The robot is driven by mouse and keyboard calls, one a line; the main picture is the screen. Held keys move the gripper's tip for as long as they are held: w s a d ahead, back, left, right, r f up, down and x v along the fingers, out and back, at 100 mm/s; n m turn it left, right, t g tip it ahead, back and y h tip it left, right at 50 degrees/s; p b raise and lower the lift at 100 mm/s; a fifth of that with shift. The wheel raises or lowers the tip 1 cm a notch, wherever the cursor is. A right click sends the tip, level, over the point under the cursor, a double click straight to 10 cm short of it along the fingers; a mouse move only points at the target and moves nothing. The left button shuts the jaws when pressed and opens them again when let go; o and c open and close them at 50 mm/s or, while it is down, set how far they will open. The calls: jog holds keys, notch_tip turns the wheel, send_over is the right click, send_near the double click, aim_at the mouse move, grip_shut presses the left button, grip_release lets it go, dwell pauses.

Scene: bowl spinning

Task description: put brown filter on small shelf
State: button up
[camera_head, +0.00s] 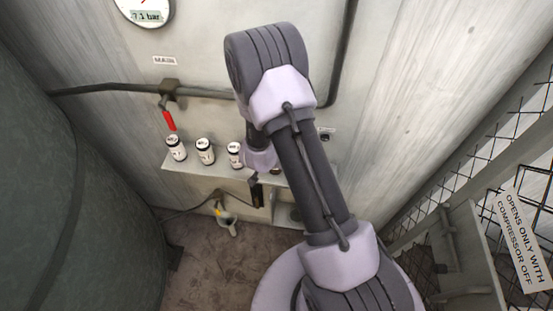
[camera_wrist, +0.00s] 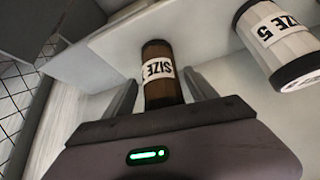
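The brown filter (camera_wrist: 157,95) has a white SIZE label and shows in the wrist view between the two fingers of my gripper (camera_wrist: 162,77). Light gaps show between the filter and the fingers, so the gripper looks open around it. The near end of the filter is hidden by the gripper body. In the head view my gripper (camera_head: 257,192) is at the front edge of the long wall shelf (camera_head: 195,170), and my arm hides most of the filter. A small grey ledge (camera_head: 470,285) at the lower right may be the small shelf; I cannot tell for sure.
White filters (camera_head: 176,147), (camera_head: 205,151) and (camera_head: 235,154) stand on the wall shelf; a SIZE 5 one (camera_wrist: 278,45) is right of the brown filter. A red-handled valve (camera_head: 168,118) is above. A large green tank (camera_head: 70,190) stands left, a mesh gate (camera_head: 455,165) right.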

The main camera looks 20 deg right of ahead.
jog(key=shift+a+r+p, duration=0.1)
jog(key=shift+r+p, duration=0.25)
jog(key=shift+r, duration=0.1)
jog(key=s+a+r+n+t+y+p, duration=0.15)
jog(key=a+r, duration=0.35)
jog(key=r, duration=0.5)
jog(key=s+a+r+y, duration=0.25)
jog(key=a+r, duration=0.25)
jog(key=r, duration=0.5)
jog(key=s+a+r+n+t+y, duration=0.15)
jog(key=a+r, duration=0.25)
jog(key=r, duration=0.6)
jog(key=s+r+g, duration=0.1)
jog(key=s+r, duration=0.3)
jog(key=s, duration=0.5)
jog(key=s+r+n+y, duration=0.1)
jog(key=s+r, duration=0.4)
jog(key=s, duration=0.4)
jog(key=shift+n+g, duration=0.3)
jog(key=shift+g, duration=0.1)
jog(key=shift+s, duration=0.1)
